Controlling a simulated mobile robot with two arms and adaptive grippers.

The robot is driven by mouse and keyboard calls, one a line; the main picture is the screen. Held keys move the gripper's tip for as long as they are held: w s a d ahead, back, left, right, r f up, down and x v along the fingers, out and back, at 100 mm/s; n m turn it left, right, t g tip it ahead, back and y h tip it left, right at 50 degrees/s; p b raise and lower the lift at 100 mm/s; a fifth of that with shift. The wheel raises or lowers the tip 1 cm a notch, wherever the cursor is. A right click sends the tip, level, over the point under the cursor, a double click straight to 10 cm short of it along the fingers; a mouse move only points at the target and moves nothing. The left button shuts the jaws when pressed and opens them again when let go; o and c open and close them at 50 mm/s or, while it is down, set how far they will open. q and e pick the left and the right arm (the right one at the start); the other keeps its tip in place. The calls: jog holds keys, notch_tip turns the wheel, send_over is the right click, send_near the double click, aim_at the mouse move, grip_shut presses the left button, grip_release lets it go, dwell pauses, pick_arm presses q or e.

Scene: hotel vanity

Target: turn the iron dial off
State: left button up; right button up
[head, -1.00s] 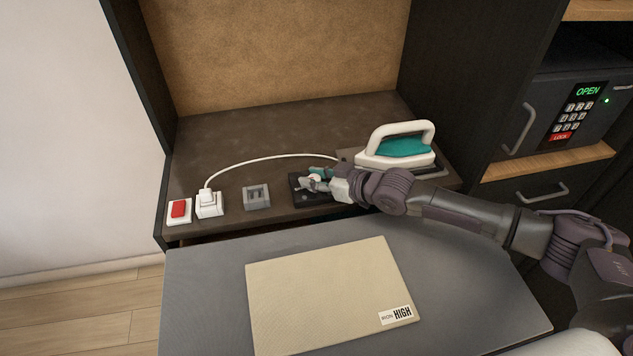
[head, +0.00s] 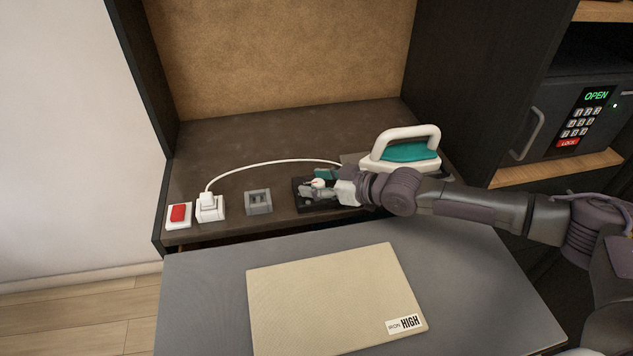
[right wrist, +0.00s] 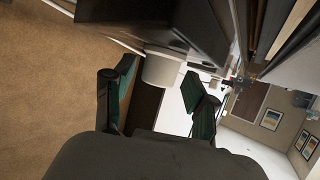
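The iron dial is a small white round knob (head: 318,184) on a black base plate (head: 300,199), on the dark counter left of the iron. In the right wrist view the white knob (right wrist: 161,69) sits between my two teal-padded fingers. My right gripper (head: 317,186) has a finger on each side of the knob; whether they press on it is unclear. The dial's marking is hidden. The iron (head: 405,152), white and teal, rests on its stand behind my right wrist. My left gripper is not in view.
A grey switch box (head: 258,202), a white plug in its socket (head: 209,208) and a red rocker switch (head: 179,214) stand in a row to the left. A white cord (head: 262,164) runs behind them. A safe (head: 580,118) reading OPEN is at right.

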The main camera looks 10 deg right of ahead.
jog(key=shift+d, duration=0.1)
jog(key=shift+d, duration=0.1)
jog(key=shift+s+d, duration=0.1)
jog(key=shift+d, duration=0.1)
jog(key=v, duration=1.1)
jog(key=shift+s+r, duration=0.2)
